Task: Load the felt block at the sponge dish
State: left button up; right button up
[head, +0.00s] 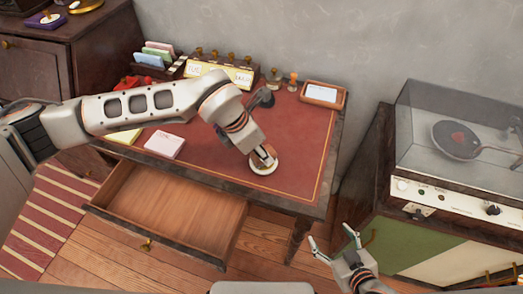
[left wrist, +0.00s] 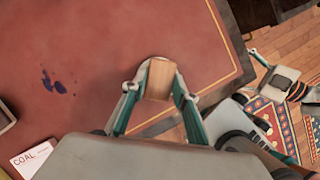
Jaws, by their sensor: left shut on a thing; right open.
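The sponge dish (head: 263,169), a small round cream dish, sits on the red desk top near its right front part. My left gripper (head: 264,157) reaches down over it and is shut on a small tan block, which I take for the felt block (left wrist: 159,80). In the left wrist view the block sits between the teal fingers. A pale curved edge shows around its far end; I cannot tell whether the block touches the dish. My right gripper (head: 335,240) is open and empty, off the desk's front right corner.
The desk drawer (head: 170,205) is pulled open and empty. Note pads (head: 165,145) lie on the desk left of the dish. Several stamps, a card holder (head: 158,60) and a framed card (head: 323,94) stand along the back. Dark ink spots (left wrist: 55,84) mark the desk.

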pick_arm(q)
jog(key=shift+r+p, duration=1.65)
jog(key=shift+r, duration=1.65)
pick_arm(e)
jog(key=r, duration=0.2)
jog(key=w+r, duration=0.1)
jog(key=r, duration=0.1)
jog(key=shift+r, duration=0.25)
jog(key=shift+s+f, duration=0.1)
